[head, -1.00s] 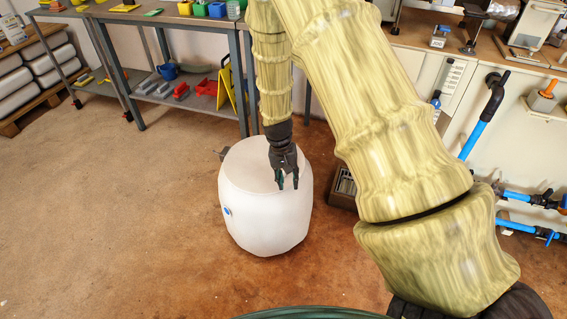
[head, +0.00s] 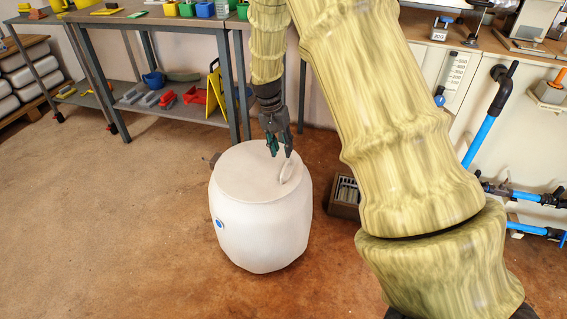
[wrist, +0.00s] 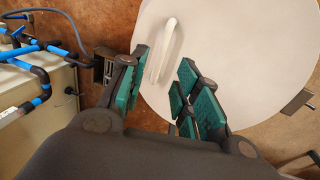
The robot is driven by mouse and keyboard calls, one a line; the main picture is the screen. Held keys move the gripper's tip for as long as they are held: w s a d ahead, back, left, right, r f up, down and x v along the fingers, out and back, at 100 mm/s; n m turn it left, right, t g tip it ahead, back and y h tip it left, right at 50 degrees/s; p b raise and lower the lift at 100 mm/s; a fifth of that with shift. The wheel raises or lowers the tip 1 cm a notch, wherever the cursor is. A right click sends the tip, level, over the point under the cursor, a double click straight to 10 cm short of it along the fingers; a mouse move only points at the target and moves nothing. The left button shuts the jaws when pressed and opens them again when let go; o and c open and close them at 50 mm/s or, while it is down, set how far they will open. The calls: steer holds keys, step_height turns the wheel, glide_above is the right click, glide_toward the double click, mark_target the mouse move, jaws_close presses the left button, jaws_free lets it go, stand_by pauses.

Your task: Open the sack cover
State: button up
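A white, rounded, barrel-like sack (head: 258,240) with a small blue mark stands on the floor. Its pale, flat cover (head: 240,172) is on top and carries a slim raised handle (head: 287,172) near its right edge. My gripper (head: 281,152) points down over the back right part of the cover, close to the handle. In the wrist view, the cover (wrist: 235,65) lies below my gripper (wrist: 163,75). The green-padded fingers are spread apart, with the white handle (wrist: 163,50) showing in line with the gap. I see nothing between the fingers, and contact with the handle is unclear.
A metal shelf table (head: 185,112) with tools, tubs and a yellow sign (head: 215,95) stands behind the sack. A dark crate (head: 345,195) is on the floor to its right. Blue pipes (head: 480,140) run along the right wall. The floor (head: 110,220) at left is clear.

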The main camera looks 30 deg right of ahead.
steer(key=f, duration=0.2)
steer(key=f+b, duration=0.1)
steer(key=f, duration=0.2)
steer(key=shift+s+d+f, duration=0.3)
steer(key=shift+s, duration=0.1)
jaws_close()
